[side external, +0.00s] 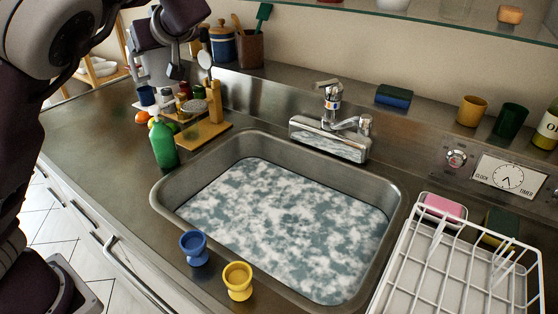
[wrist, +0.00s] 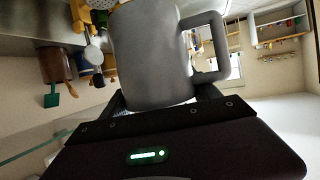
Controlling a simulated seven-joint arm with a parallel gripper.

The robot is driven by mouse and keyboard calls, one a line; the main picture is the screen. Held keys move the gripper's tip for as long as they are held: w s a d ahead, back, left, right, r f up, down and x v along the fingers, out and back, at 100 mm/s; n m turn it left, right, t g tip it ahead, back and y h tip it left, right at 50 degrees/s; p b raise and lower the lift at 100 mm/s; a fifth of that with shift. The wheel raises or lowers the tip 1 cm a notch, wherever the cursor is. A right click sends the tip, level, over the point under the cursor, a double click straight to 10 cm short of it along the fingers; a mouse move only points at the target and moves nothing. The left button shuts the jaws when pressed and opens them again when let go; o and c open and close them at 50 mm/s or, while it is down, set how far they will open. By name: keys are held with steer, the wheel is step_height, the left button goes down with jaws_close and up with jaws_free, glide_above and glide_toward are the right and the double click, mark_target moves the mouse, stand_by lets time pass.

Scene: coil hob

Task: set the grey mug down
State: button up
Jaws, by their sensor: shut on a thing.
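The grey mug (wrist: 152,55) fills the middle of the wrist view, with its squared handle to the right. My gripper (wrist: 160,100) is shut on it, and its fingers are mostly hidden behind the mug. In the side external view my gripper (side external: 176,52) is at the upper left, holding the grey mug (side external: 150,62) in the air over the back left end of the counter. The mug's underside and its exact height above the counter are hard to tell.
Below the mug are a dark blue mug (side external: 146,96), several jars and a wooden board (side external: 203,136). A green bottle (side external: 164,146) stands near the sink (side external: 158,190), which holds foamy water. Blue (side external: 194,248) and yellow (side external: 237,281) egg cups stand at its front. The left front counter (side external: 90,125) is clear.

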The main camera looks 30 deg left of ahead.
steer(key=w+d+r+m+t, duration=0.1)
steer(key=w+d+r, duration=0.1)
steer(key=d, duration=0.9)
step_height(320, 180, down, 41)
steer(key=shift+h, duration=0.3)
steer(key=shift+f, duration=0.1)
steer(key=shift+f, duration=0.6)
steer(key=o, duration=1.7)
